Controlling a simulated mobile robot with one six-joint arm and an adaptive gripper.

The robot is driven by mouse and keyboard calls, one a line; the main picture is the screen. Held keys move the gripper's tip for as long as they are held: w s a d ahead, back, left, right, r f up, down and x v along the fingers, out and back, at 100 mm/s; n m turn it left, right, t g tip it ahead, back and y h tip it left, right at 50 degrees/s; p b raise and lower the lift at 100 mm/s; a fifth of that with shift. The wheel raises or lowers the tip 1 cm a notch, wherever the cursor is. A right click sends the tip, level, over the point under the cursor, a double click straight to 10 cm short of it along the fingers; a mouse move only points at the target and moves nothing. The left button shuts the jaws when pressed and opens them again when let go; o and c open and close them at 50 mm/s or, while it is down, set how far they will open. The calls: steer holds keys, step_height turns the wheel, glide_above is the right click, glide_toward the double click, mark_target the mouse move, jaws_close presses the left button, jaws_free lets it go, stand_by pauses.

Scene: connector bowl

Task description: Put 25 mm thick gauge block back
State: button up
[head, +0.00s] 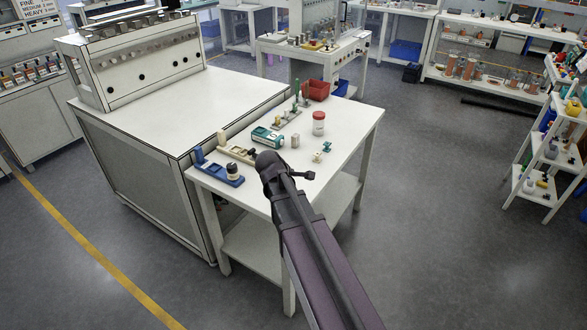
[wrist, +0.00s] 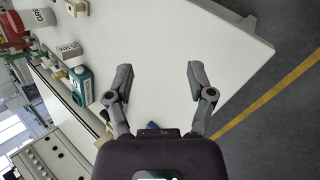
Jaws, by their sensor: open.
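A small pale grey block (wrist: 71,50) with dark lettering that seems to read "25 MM" stands on the white table in the wrist view, at upper left. In the head view it seems to be the small pale block (head: 295,141) right of the teal item. My gripper (wrist: 160,75) is open and empty over bare tabletop, with the block beyond its left finger and apart from it. In the head view my gripper (head: 304,178) is over the table's near part, and its fingers are small and dark. I cannot tell which holder belongs to the block.
A teal item (head: 267,137), a cream holder (head: 237,153) and a blue holder (head: 220,173) line the left of the table (head: 349,122). A red-lidded jar (head: 319,123), a red bin (head: 316,91) and small fittings (head: 322,152) are nearby. The right side is clear.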

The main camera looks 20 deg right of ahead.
steer(key=s+a+f+m+g+y+b, duration=0.2)
steer(key=s+a+f+m+y+b, duration=0.1)
steer(key=s, duration=0.5)
steer(key=s+a+f+m+g+y+b, duration=0.2)
steer(key=s+a+f+m+b, duration=0.4)
steer(key=f, duration=0.4)
steer(key=s+m+y+b, duration=0.1)
steer(key=s+m, duration=0.1)
steer(key=shift+s+a+f+m, duration=0.15)
steer(key=shift+a+f+m, duration=0.1)
steer(key=shift+m, duration=0.05)
steer(key=shift+c, duration=0.9)
steer(key=shift+d, duration=0.1)
